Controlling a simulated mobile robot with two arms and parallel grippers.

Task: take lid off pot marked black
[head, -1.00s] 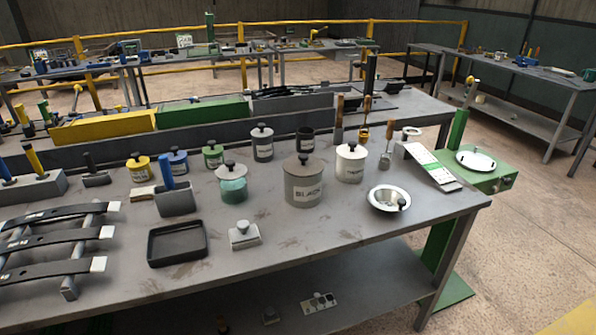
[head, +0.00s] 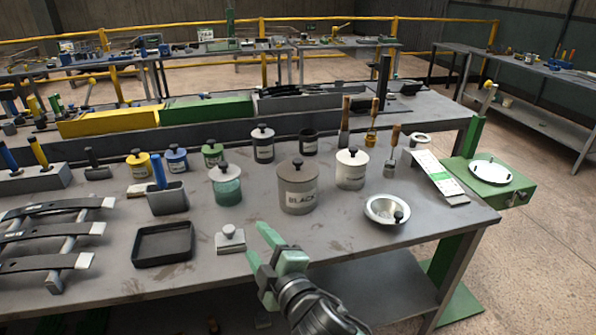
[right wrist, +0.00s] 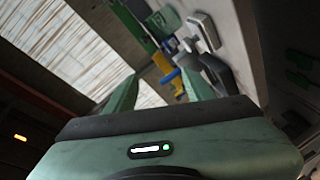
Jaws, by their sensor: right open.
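The pot marked BLACK (head: 297,192) is a grey-brown cylinder standing upright on the grey workbench. Its lid (head: 297,169) with a dark knob sits on top. My right gripper (head: 268,254) is in front of the pot, near the bench's front edge, apart from it and empty. In the right wrist view its two green fingers (right wrist: 162,95) are spread open, with bench items beyond. My left gripper is not in view.
A white lidded pot (head: 350,172) stands right of the black pot, and a green lidded jar (head: 226,189) left. A metal bowl (head: 386,210), a small lidded block (head: 230,240) and a black tray (head: 163,245) lie nearer the front.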

